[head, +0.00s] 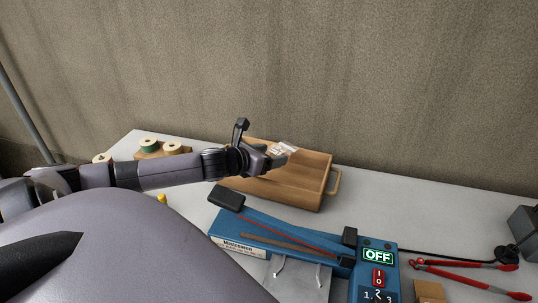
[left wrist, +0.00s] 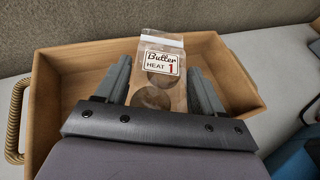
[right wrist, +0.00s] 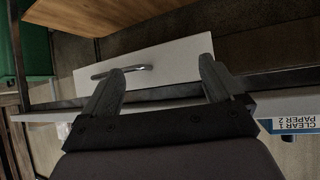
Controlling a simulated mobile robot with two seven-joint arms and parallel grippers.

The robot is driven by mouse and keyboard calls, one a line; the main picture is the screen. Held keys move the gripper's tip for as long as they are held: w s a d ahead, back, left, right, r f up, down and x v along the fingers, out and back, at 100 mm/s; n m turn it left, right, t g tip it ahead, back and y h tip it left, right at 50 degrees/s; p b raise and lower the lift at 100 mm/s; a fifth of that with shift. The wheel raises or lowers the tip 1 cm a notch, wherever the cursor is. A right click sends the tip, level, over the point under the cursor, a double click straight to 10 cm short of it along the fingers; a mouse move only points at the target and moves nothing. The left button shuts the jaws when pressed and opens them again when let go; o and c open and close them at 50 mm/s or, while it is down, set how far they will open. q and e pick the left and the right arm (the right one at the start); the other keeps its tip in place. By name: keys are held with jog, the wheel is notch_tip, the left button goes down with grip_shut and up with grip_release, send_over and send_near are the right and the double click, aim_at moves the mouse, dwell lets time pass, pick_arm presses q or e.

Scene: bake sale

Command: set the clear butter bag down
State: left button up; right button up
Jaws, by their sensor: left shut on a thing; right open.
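The clear butter bag (left wrist: 162,85) has a white label reading "Butter HEAT 1" and round brown contents showing through. It also shows small in the head view (head: 284,147). My left gripper (left wrist: 158,68) is shut on the bag, one finger on each side of it. Gripper and bag are over the shallow wooden tray (left wrist: 62,62), which also shows in the head view (head: 322,190). I cannot tell whether the bag touches the tray floor. My right gripper (right wrist: 163,65) is open and empty, in front of a white panel with a metal handle (right wrist: 122,70).
A blue sealer (head: 228,225) with an "OFF" display stands in front of the tray. Spools (head: 148,143) sit at the table's left end. Red tongs (head: 465,265) lie at the right. The grey table (head: 420,205) is clear right of the tray.

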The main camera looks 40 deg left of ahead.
pick_arm(q)
jog(key=shift+f+b, duration=0.3)
jog(key=shift+f, duration=0.3)
jog(key=o, duration=0.8)
jog(key=shift+c, duration=0.2)
jog(key=shift+r+p, duration=0.45)
jog(key=shift+r, duration=0.25)
jog(key=shift+s, duration=0.2)
jog(key=shift+v, duration=1.05)
jog(key=shift+p+v, duration=0.55)
jog(key=shift+v, duration=1.9)
